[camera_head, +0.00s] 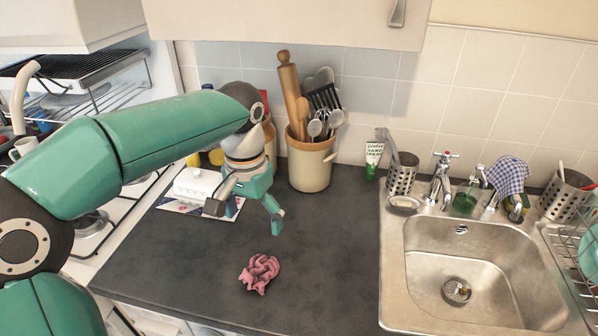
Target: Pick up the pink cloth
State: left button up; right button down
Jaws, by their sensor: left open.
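The pink cloth (259,273) lies crumpled in a small heap on the dark grey counter (330,245), near its front edge. My left arm reaches in from the left. My left gripper (247,220) hangs over the counter behind the cloth and a little to its left. Its fingers are spread apart with nothing seen between them, and it is apart from the cloth. My right gripper is not in view.
A utensil crock (310,165) stands behind the gripper by the tiled wall. A white butter dish (195,184) sits left of the gripper, partly hidden. A metal sink (395,285) is on the right. The counter around the cloth is clear.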

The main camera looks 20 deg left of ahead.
aim_at(260, 269)
jog(key=k, duration=1)
